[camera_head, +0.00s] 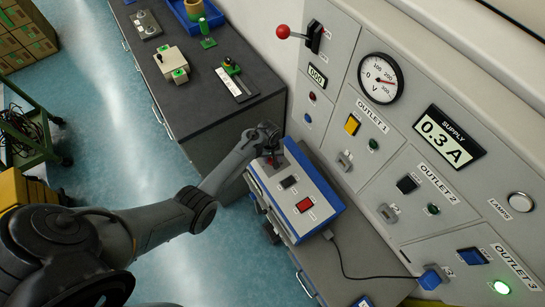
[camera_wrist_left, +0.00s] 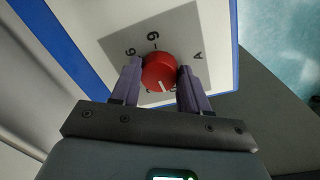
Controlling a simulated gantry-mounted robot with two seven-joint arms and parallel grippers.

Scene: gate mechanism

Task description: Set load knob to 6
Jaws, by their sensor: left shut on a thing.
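The red round load knob (camera_wrist_left: 160,72) is on the pale face of a blue-edged box in the left wrist view. A white pointer line on its lower part points down and slightly right in that picture. Printed marks around it include figures at its upper left and an "A" at the right; I cannot tell surely whether the figures are 6 or 9. My left gripper (camera_wrist_left: 154,88) is shut on the knob, one purple finger on each side. In the head view my left gripper (camera_head: 271,158) is at the far end of the box (camera_head: 272,187). My right gripper is out of view.
The box has a black switch (camera_head: 289,182) and a red one (camera_head: 305,204). The grey panel (camera_head: 360,130) beside it carries a supply display (camera_head: 448,138) reading 0.3 A, a voltmeter (camera_head: 380,78) and a red-tipped lever (camera_head: 284,32). A cable (camera_head: 345,270) runs from the box.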

